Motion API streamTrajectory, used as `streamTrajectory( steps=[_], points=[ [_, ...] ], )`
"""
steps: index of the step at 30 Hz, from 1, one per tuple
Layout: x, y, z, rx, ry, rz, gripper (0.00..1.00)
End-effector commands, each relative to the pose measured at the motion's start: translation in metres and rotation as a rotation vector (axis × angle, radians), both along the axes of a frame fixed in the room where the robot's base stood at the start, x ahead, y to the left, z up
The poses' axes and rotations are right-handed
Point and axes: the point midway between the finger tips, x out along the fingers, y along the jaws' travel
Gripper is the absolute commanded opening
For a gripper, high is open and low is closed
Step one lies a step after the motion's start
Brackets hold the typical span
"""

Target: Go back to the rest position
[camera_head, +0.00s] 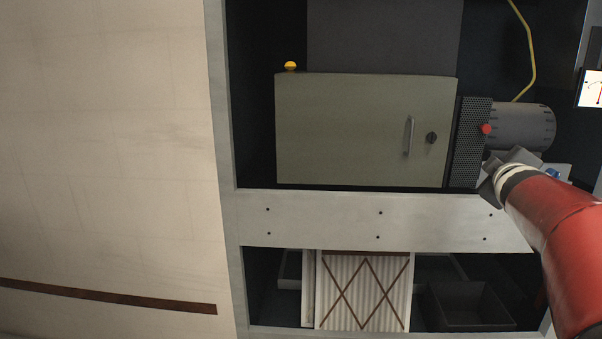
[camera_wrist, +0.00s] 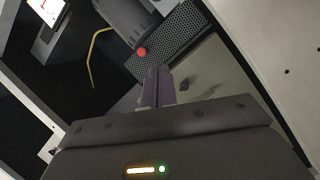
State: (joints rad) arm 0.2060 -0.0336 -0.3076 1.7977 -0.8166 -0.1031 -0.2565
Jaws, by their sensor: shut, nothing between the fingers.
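My gripper (camera_wrist: 157,88) is shut and empty, with its fingers together in the middle of the wrist view. In the head view my red arm comes in from the lower right and hides most of the gripper in front of the rack's right side. A grey-green cabinet (camera_head: 360,130) with a closed door sits in the rack, left of the gripper. Its handle (camera_head: 409,136) and dark knob (camera_head: 431,138) are on the door's right side. The cabinet also shows behind the fingers in the wrist view (camera_wrist: 215,85). I cannot tell how far the fingertips are from it.
A perforated block with a red button (camera_head: 487,129) and a grey cylinder (camera_head: 525,126) stand right of the cabinet. A yellow cable (camera_head: 532,60) hangs above. A pale rack beam (camera_head: 330,222) runs below. A yellow light (camera_head: 291,66) is on the cabinet.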

Motion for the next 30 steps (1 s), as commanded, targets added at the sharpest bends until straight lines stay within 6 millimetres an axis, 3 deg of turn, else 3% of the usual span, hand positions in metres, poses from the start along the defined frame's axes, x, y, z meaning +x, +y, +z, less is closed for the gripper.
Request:
streamTrajectory(
  steps=[1, 6, 12, 15, 18, 21, 30],
  points=[
    [-0.024, 0.027, -0.011, 0.135, 0.008, -0.025, 0.0],
    [-0.1, 0.11, -0.078, 0.534, 0.143, -0.106, 0.0],
    [-0.193, 0.2, -0.155, 0.841, 0.371, -0.166, 0.0],
    [-0.234, 0.233, -0.186, 0.939, 0.481, -0.193, 0.0],
    [-0.265, 0.255, -0.208, 1.001, 0.566, -0.215, 0.0],
    [-0.284, 0.268, -0.221, 1.034, 0.617, -0.229, 0.0],
    [-0.292, 0.273, -0.226, 1.048, 0.641, -0.238, 0.0]
  ],
)
